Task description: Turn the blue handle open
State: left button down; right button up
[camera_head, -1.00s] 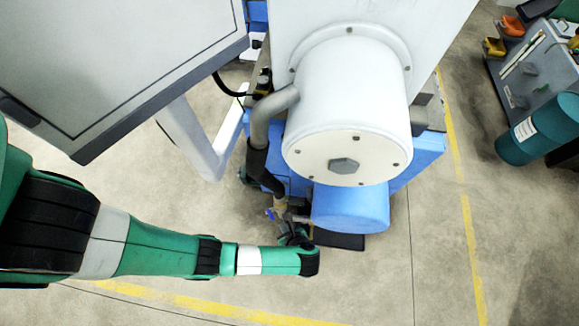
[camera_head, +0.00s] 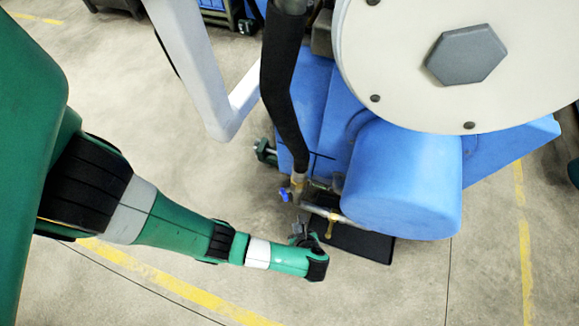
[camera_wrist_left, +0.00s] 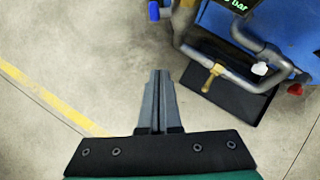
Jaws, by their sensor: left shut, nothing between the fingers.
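The small blue handle (camera_head: 284,194) sits on a brass valve below the black hose, at the lower left of the blue machine. It also shows at the top edge of the left wrist view (camera_wrist_left: 154,10), partly cut off. My left gripper (camera_head: 299,230) is below and slightly right of the handle, apart from it. In the left wrist view its two fingers (camera_wrist_left: 159,76) are together and empty, with floor behind their tips. My right gripper is in neither view.
A brass tap (camera_wrist_left: 211,77) on a grey pipe is right of my left fingers. A black tray (camera_head: 352,243) lies under the blue cylinder (camera_head: 402,180). A white post (camera_head: 196,60) stands at upper left. Open floor lies left of the valve.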

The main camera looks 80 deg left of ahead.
aim_at(284, 194)
pick_arm(q)
jog(key=shift+r, duration=0.1)
jog(key=a+f+b, duration=0.6)
jog(key=a, duration=0.3)
jog(key=shift+s+a+f, duration=0.15)
jog(key=shift+a+f, duration=0.1)
jog(key=shift+f, duration=0.15)
